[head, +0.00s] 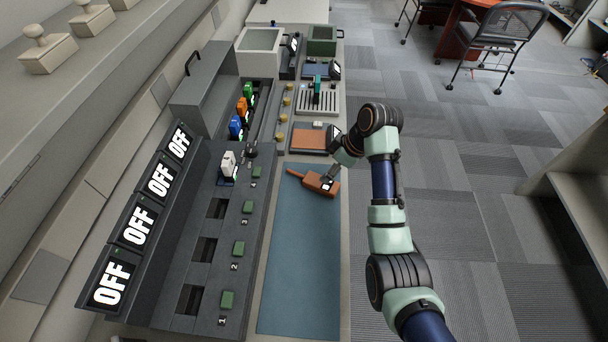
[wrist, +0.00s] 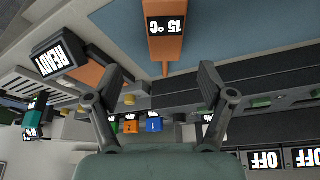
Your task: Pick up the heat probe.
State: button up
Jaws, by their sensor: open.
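The heat probe (head: 318,185) is an orange-brown handheld device with a thin tip. It lies on the blue mat (head: 300,250), near the mat's far end, with its tip pointing up-left in the head view. In the wrist view the heat probe (wrist: 165,45) shows a black display reading 15 °C, and its narrow end points down between my fingers. My gripper (head: 331,176) is at the probe's right end in the head view. In the wrist view my gripper (wrist: 161,72) is open with nothing between its pads; whether it touches the probe cannot be told.
Left of the mat is a dark console with slots, green buttons and OFF displays (head: 160,180). A white handset (head: 228,165) stands in its far slot. Beyond the mat are a brown pad (head: 308,140) and a slider panel (head: 318,100). The near mat is clear.

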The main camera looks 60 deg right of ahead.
aim_at(320, 182)
jog(key=shift+s+f, duration=0.2)
jog(key=shift+f, duration=0.2)
jog(key=b+x, duration=0.1)
jog(key=x, duration=0.1)
jog(key=b+x, duration=0.1)
jog(key=x, duration=0.1)
jog(key=a+b+x, duration=0.1)
jog(key=x, duration=0.2)
jog(key=shift+w+d+f, duration=0.1)
jog(key=shift+f, duration=0.1)
jog(key=shift+r, duration=0.1)
jog(key=shift+f, duration=0.25)
jog(key=c, duration=1.4)
notch_tip(320, 182, up, 21)
jog(key=p, duration=0.7)
